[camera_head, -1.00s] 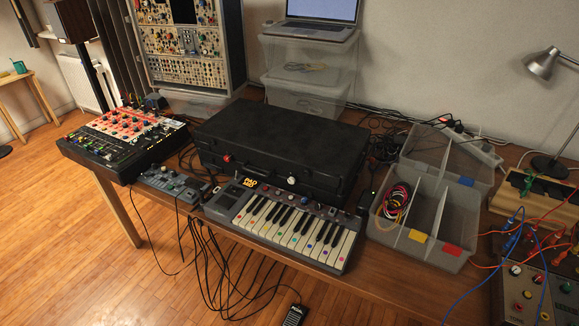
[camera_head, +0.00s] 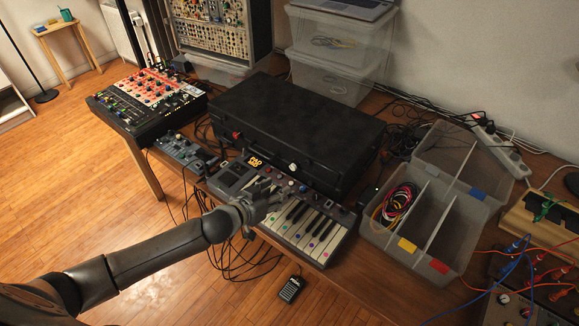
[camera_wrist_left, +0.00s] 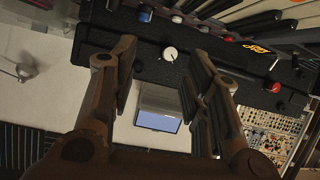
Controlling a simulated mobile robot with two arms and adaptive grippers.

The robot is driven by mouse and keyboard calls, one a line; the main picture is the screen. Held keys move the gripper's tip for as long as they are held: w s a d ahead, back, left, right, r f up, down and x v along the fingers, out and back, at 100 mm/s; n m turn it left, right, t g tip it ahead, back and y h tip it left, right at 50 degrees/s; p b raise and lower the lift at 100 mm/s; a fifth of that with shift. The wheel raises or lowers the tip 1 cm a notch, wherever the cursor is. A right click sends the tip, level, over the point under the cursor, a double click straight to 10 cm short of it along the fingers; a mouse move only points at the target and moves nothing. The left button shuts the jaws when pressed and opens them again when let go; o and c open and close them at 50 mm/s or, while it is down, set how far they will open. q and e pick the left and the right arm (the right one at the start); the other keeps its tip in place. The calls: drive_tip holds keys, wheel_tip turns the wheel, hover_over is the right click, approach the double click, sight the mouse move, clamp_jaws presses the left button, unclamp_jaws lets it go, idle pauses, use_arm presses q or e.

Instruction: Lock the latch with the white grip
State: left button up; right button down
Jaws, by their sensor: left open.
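The closed black case (camera_head: 300,125) lies on the table. Its front has a latch with a white grip (camera_head: 293,167) toward the right and a latch with a red grip (camera_head: 237,135) toward the left. My left gripper (camera_head: 280,190) is over the keyboard, in front of the case, apart from the white grip. In the left wrist view the white grip (camera_wrist_left: 169,53) shows between the open fingers (camera_wrist_left: 162,66), farther off; the red grip (camera_wrist_left: 276,87) is to the right. I cannot tell whether either latch is locked. My right gripper is not in view.
A keyboard (camera_head: 318,240) with colour-dotted keys stands right in front of the case, under my left gripper. A clear divided box (camera_head: 408,245) with cables is to the right. A mixer (camera_head: 150,105) and a small blue device (camera_head: 185,155) are left. Cables hang off the front edge.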

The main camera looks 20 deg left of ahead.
sight(292, 168)
use_arm(q)
drive_tip(key=w+a, duration=0.1)
drive_tip(key=w+a+r, duration=0.1)
drive_tip(key=shift+a+r+h, duration=0.2)
drive_tip(key=shift+a+h, duration=0.1)
drive_tip(key=shift+h, duration=0.1)
drive_tip(key=shift+w+a, duration=0.1)
drive_tip(key=shift+w, duration=0.45)
drive_tip(key=x, duration=1)
drive_tip(key=shift+d, duration=0.2)
drive_tip(key=shift+c, duration=0.7)
clamp_jaws()
